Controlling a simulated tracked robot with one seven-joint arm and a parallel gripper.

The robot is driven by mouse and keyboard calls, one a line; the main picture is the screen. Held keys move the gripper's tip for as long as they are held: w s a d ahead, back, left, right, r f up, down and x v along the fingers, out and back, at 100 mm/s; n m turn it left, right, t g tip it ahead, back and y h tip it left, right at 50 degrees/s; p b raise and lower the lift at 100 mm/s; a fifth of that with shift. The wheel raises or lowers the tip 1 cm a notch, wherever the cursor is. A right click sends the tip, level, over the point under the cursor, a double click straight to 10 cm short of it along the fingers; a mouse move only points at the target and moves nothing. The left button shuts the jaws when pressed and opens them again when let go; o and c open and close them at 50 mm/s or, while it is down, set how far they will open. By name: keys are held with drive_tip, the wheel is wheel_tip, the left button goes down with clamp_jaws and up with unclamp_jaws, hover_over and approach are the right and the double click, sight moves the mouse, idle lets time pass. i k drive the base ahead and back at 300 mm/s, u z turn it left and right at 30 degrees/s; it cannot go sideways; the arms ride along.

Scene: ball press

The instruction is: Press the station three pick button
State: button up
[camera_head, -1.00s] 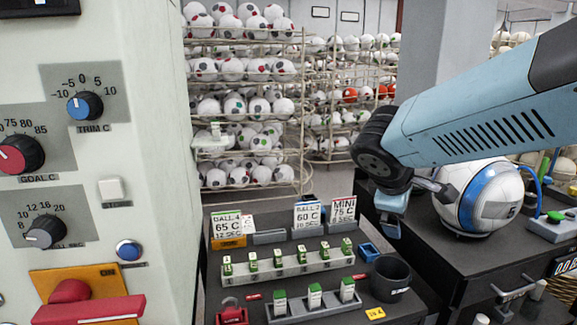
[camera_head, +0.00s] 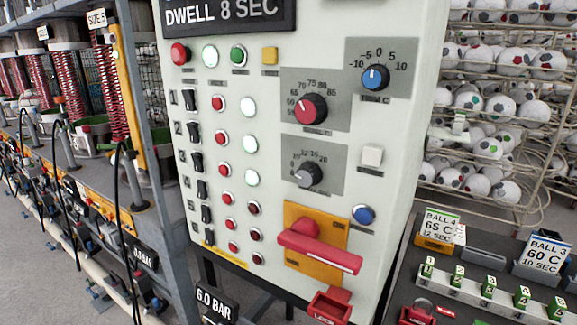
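A tall off-white control panel (camera_head: 310,170) fills the middle of the view. Its rows are numbered down the left edge. Row 3 has a black rocker switch (camera_head: 196,162), a small red round button (camera_head: 224,170) and a glowing white round button or lamp (camera_head: 251,177). Rows 1 and 2 also show glowing white rounds; the rounds in lower rows look dark red. I cannot read any label naming the pick button. My gripper is not in view, so its state is hidden.
A red lever handle (camera_head: 320,248) on a yellow plate juts from the panel's lower right. Dials (camera_head: 311,109) sit above it. Red-spring presses (camera_head: 118,80) and hanging cables stand left. A dark table (camera_head: 395,275) with green-topped tags and a ball rack (camera_head: 490,100) are right.

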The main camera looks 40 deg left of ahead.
sight(224, 171)
drive_tip(key=z, duration=0.55)
drive_tip(key=i, duration=0.1)
drive_tip(key=u, duration=2.9)
drive_tip(key=k, duration=0.9)
drive_tip(key=u, duration=0.15)
drive_tip(key=i, duration=0.9)
drive_tip(key=z, duration=0.1)
